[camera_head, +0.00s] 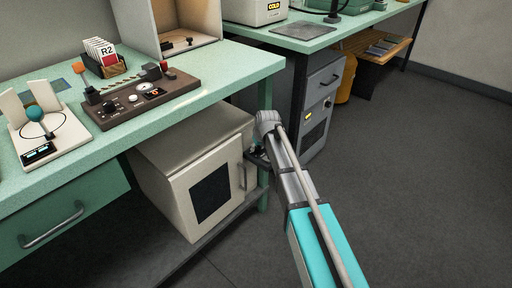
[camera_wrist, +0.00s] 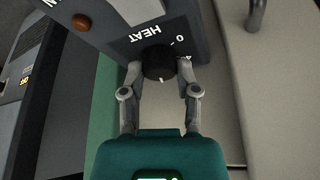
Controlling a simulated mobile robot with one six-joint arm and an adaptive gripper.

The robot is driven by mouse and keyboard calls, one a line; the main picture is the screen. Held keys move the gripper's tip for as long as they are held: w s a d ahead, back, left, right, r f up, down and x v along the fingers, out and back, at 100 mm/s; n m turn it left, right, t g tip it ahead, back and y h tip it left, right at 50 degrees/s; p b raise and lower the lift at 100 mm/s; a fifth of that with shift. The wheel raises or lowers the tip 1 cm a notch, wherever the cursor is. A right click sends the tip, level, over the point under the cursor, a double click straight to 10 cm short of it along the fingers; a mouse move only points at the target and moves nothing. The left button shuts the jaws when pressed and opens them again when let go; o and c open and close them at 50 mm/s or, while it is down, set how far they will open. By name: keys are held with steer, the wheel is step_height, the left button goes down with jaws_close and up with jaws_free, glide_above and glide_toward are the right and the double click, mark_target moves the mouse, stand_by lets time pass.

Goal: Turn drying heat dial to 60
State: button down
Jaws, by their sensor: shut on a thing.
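The heat dial (camera_wrist: 158,62) is a round black knob with a pale pointer mark, on a dark grey panel (camera_wrist: 125,25) lettered HEAT. Part of its number scale shows beside it, with a 0 readable; the rest is cut off or covered. My gripper (camera_wrist: 160,75) has its two grey fingers on either side of the dial, shut on it. In the head view my gripper (camera_head: 258,157) is low beside the white cabinet, and the dial is hidden there.
A white drying cabinet (camera_head: 165,170) with a dark window and a handle stands under the green bench (camera_head: 235,65). A bench leg (camera_head: 264,195) is close to my gripper. A brown control box (camera_head: 140,98) stands on the bench. Open floor (camera_head: 420,170) lies to the right.

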steer(key=shift+m, duration=0.7)
steer(key=shift+c, duration=2)
jaws_free()
steer(key=shift+o, duration=0.3)
